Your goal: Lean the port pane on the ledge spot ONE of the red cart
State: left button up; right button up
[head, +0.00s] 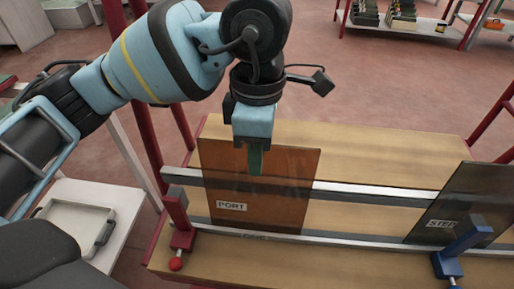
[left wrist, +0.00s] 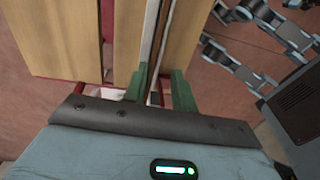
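The port pane (head: 285,190) is an amber, see-through sheet with a white PORT label. In the head view it stands, leaning, at the left part of the red cart (head: 365,160), its lower edge at the front metal ledge (head: 330,240). A small label on the ledge below it is too blurred to read surely. My left gripper (head: 255,160) is at the pane's top edge, pointing down. In the left wrist view its green fingers (left wrist: 160,82) stand apart on either side of the edge-on pane, with a gap visible. My right gripper is not in view.
A dark pane (head: 468,200) with a partly covered label leans at the right. A red post (head: 178,220) and a blue post (head: 460,252) stand on the cart's front. A white table with a tray (head: 75,228) is at left. The ledge between the panes is free.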

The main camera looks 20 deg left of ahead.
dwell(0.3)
pick_arm(q)
jog(key=r, duration=0.2)
jog(key=r+p, duration=0.1)
jog(key=r, duration=0.4)
jog(key=shift+w+a+r, duration=0.1)
jog(key=shift+w+r, duration=0.15)
jog(key=shift+r, duration=0.15)
dwell(0.6)
